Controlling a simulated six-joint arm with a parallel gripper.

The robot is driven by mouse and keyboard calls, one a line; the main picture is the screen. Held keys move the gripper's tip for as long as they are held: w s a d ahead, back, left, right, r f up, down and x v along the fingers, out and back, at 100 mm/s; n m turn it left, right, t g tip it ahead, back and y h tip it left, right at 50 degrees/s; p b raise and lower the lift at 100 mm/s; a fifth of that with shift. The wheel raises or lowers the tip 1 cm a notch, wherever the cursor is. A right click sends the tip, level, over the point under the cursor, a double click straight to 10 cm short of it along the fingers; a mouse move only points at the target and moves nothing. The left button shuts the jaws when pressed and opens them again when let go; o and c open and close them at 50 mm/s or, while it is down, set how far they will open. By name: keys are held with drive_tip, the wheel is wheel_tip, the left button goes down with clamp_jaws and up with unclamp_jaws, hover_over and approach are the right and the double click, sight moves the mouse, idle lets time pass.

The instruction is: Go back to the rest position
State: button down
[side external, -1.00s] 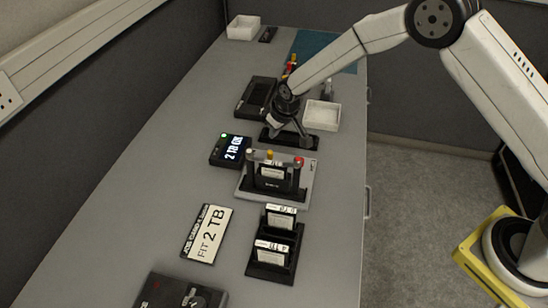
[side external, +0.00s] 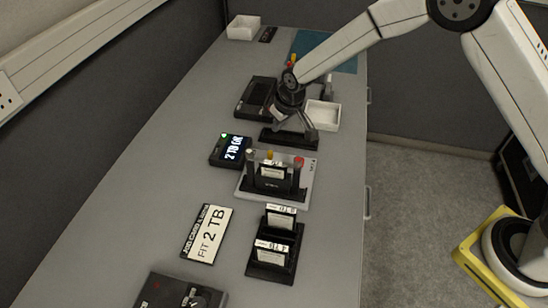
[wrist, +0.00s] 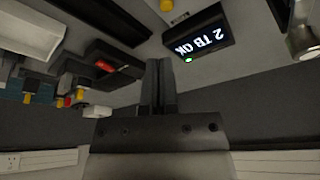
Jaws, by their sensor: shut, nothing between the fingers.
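My gripper (side external: 293,126) is above the bench, just behind the grey fixture plate (side external: 307,184) and over a black base. Its fingers also show in the wrist view (wrist: 158,88), closed together and empty. The fixture holds a black drive module (side external: 272,178) with yellow and red knobs beside it. A small black display (side external: 231,150) left of the fixture reads "2 TB OK" in the wrist view (wrist: 202,42), with a green light lit. Part of the black base is hidden by my gripper.
A black rack (side external: 272,262) holds modules with white labels at the front. A "FIT 2 TB" sign (side external: 207,233) lies to its left. A white tray (side external: 323,115) stands right of my gripper, and a dark device (side external: 256,97) to its left. A wall trunking runs along the left.

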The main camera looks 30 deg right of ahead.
drive_tip(key=s+d+r+m, duration=0.1)
drive_tip(key=s+d, duration=0.3)
drive_tip(key=s, duration=0.5)
drive_tip(key=s+d+r+m, duration=0.1)
drive_tip(key=s+d+r, duration=0.3)
drive_tip(key=s, duration=0.5)
drive_tip(key=s+d+r+g+h, duration=0.1)
drive_tip(key=s+d+r, duration=0.2)
drive_tip(key=s, duration=0.6)
drive_tip(key=shift+d+m, duration=0.4)
drive_tip(key=shift+d, duration=0.4)
drive_tip(key=c, duration=0.6)
unclamp_jaws()
drive_tip(key=shift+w, duration=0.15)
drive_tip(key=shift+o, duration=0.3)
drive_tip(key=shift+w+a, duration=0.1)
drive_tip(key=shift+w, duration=0.15)
drive_tip(key=n+g, duration=0.3)
drive_tip(key=n, duration=0.3)
hover_over(270, 152)
drive_tip(key=shift+f, duration=5.3)
drive_tip(key=shift+f, duration=0.1)
drive_tip(key=shift+f, duration=3.75)
